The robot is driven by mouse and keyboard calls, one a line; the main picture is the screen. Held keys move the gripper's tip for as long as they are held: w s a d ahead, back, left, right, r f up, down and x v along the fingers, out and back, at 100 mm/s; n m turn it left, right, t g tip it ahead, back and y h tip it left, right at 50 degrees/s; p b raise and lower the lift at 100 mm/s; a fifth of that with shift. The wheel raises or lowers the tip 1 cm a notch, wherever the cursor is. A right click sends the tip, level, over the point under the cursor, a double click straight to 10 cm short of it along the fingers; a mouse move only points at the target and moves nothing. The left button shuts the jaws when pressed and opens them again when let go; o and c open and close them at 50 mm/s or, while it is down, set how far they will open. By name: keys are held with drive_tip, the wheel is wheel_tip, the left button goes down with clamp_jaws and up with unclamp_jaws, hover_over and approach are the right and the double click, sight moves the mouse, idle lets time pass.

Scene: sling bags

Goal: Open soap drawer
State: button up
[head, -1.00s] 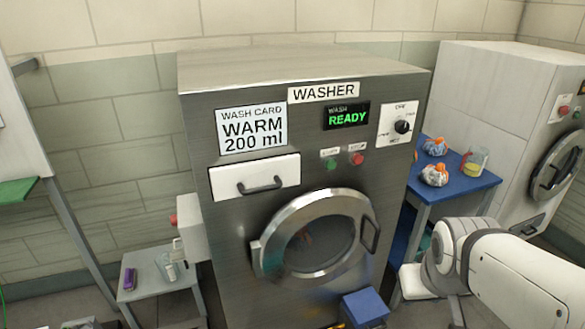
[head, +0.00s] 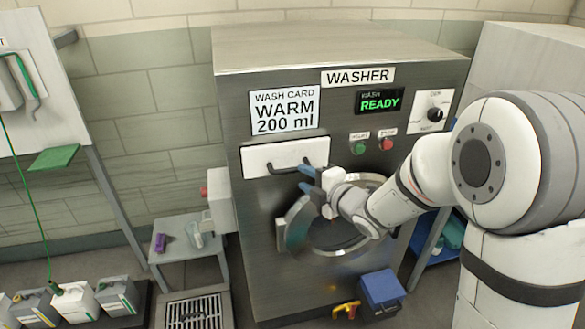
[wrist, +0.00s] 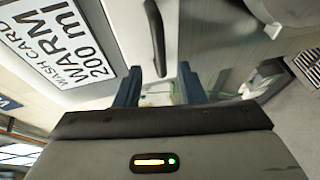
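The soap drawer (head: 270,158) is a white panel on the washer's upper left front, under the wash card. It looks shut. Its dark bar handle (head: 285,170) runs across the front. My gripper (head: 305,178) is close to the right end of the handle, with its blue fingers pointing left toward the drawer. In the wrist view the fingers of my gripper (wrist: 158,70) are apart with nothing held between them. The handle (wrist: 155,40) shows just beyond the fingertips, in line with the gap. I cannot tell whether a finger touches it.
The washer (head: 245,215) has a round door (head: 292,232) below the drawer, partly hidden by my arm. A wash card (head: 284,110) reads WARM 200 ml. A small side table (head: 185,248) stands left. A blue box (head: 381,288) sits low in front.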

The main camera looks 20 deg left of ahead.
sight(293, 171)
drive_tip(key=p+x, duration=0.1)
drive_tip(key=x, duration=0.6)
drive_tip(key=shift+p, duration=0.35)
drive_tip(key=shift+c, duration=0.3)
clamp_jaws()
